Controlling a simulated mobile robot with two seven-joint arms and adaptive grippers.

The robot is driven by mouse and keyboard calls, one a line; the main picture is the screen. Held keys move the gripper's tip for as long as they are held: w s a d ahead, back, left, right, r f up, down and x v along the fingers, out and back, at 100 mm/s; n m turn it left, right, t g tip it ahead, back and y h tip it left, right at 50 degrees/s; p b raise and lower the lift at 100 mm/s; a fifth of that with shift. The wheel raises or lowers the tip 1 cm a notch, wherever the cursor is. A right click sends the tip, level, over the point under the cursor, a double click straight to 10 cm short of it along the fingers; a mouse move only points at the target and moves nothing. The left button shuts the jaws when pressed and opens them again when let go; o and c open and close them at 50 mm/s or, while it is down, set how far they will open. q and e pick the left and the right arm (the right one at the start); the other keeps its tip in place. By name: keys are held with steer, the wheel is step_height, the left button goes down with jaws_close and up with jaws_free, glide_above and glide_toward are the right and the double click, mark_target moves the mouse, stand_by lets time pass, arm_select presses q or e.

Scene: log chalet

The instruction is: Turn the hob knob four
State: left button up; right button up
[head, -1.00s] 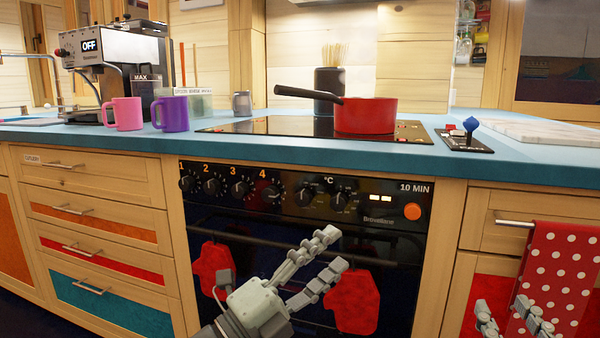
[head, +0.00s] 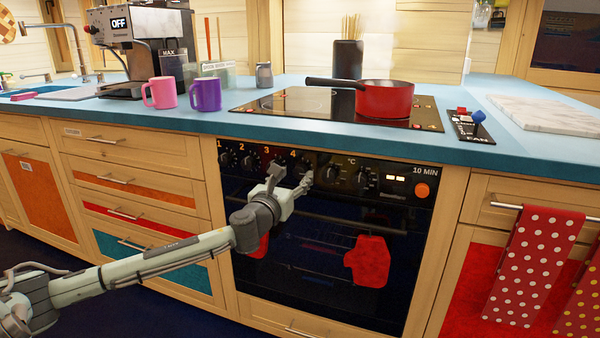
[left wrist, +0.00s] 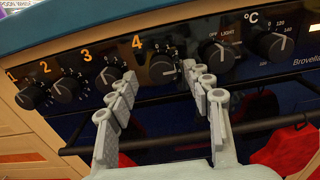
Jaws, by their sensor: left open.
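Hob knob four (head: 302,165) is a black dial on the black oven panel, below the orange "4". In the left wrist view the knob (left wrist: 163,69) shows between and beyond the fingertips, its pale pointer line turned to the right. My left gripper (head: 292,173) is open in front of the panel, just below the knob. In the left wrist view the open gripper (left wrist: 168,84) has one finger at the knob's lower left and one at its right. I cannot tell whether either finger touches it. My right gripper is not in view.
Knob three (left wrist: 107,78) is close to the left finger, and the light knob (left wrist: 219,55) is close to the right finger. Below runs the oven handle bar (left wrist: 178,142) with a red mitt (head: 367,261). A red pan (head: 385,99) stands on the hob above.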

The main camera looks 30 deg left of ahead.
mark_target(301, 171)
arm_select(q)
steer(key=shift+x, duration=1.4)
steer(key=shift+d, duration=0.1)
steer(key=c, duration=1.2)
steer(key=shift+o, duration=0.2)
